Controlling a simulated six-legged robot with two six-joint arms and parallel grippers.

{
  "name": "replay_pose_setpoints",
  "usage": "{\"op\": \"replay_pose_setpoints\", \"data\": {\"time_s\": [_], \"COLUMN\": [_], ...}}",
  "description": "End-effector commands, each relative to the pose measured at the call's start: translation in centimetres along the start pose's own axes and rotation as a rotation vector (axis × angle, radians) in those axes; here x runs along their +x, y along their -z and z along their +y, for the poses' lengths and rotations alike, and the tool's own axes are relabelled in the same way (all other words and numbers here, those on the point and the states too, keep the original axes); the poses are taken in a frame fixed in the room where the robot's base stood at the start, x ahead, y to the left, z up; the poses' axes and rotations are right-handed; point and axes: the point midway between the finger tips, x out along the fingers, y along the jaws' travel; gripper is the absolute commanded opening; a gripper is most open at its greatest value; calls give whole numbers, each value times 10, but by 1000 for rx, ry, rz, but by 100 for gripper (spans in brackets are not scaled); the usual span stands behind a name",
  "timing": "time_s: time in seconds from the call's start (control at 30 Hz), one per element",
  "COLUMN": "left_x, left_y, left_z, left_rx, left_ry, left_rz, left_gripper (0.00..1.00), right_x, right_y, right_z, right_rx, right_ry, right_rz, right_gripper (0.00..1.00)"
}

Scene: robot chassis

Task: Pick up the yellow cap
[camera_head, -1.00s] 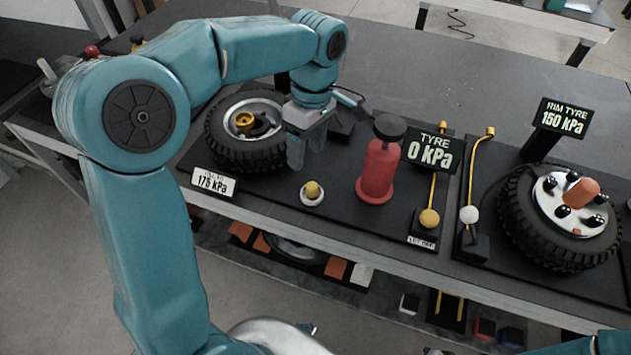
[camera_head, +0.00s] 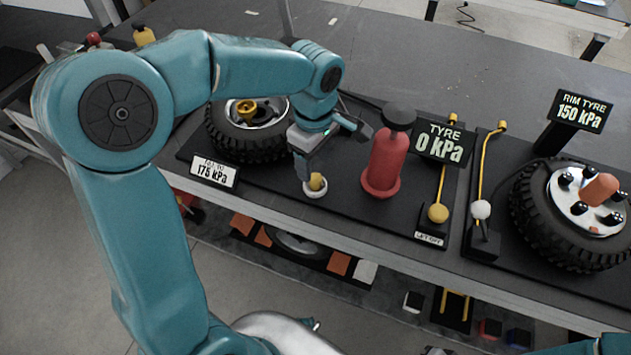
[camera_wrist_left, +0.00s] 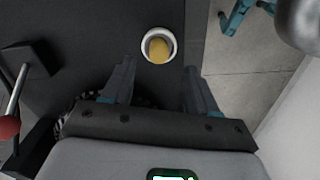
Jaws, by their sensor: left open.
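The yellow cap (camera_head: 317,181) sits on a small round white holder (camera_head: 314,192) near the front edge of the black board. My left gripper (camera_head: 308,180) is right at the cap in the head view, with its fingers pointing down and partly overlapping it. In the left wrist view, the cap (camera_wrist_left: 158,50) lies in the white ring of its holder, ahead of and between the lines of the two open fingers (camera_wrist_left: 158,82). The fingers are apart and nothing is between their tips. My right gripper is not in view.
A red pump (camera_head: 383,160) stands just right of the cap. A tyre (camera_head: 248,130) lies left behind my gripper, with a 175 kPa sign (camera_head: 213,172) in front. Another tyre (camera_head: 570,215) is at the right. Yellow-tubed stands are between. The table behind is clear.

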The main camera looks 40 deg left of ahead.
Motion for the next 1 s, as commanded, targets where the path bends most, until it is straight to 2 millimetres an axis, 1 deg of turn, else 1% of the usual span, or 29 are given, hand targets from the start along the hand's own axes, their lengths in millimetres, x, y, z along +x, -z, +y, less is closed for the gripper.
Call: {"op": "replay_pose_setpoints", "data": {"time_s": [0.1,0.23,0.33,0.53,0.57,0.6,0.67,0.7,0.73,1.0], "left_x": [22,40,47,47,47,47,47,47,47,46], "left_y": [0,0,0,0,0,0,0,0,0,0], "left_z": [1,2,3,3,3,3,3,3,3,3], "left_rx": [1,0,0,0,0,0,0,0,0,0], "left_ry": [7,6,3,2,2,2,2,2,2,2], "left_rz": [0,0,0,0,0,0,0,0,0,0], "left_gripper": [58,58,58,58,55,42,23,10,0,0], "right_x": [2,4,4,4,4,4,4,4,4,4], "right_y": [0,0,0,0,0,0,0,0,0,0], "right_z": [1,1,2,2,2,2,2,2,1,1], "right_rx": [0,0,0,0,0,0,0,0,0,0], "right_ry": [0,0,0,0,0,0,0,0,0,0], "right_rz": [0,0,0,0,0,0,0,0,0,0], "right_gripper": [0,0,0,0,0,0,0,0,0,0]}}
